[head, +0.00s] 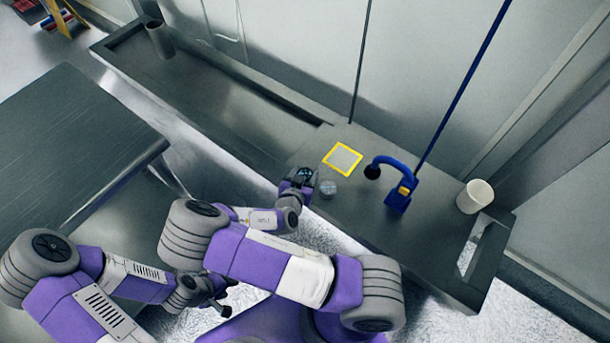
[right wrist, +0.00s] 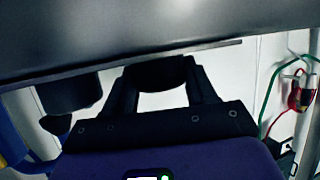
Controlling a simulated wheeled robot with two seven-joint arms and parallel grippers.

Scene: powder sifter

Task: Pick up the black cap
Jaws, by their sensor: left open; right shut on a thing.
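My right gripper (head: 302,178) is shut at the counter's front edge, just left of a small grey jar (head: 328,188). In the right wrist view, its two dark fingers close on a dark rounded piece, which looks like the black cap (right wrist: 157,74). The cap is hard to make out between the fingers in the head view. My left gripper (head: 217,300) is open and empty, low in front of the counter and away from the objects.
A yellow-framed square (head: 343,159) lies behind the jar. A blue device (head: 398,197) with a curved neck and dark round end stands to the right. A white cup (head: 475,196) is near a cut-out at the far right. A grey cup (head: 159,40) stands far left.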

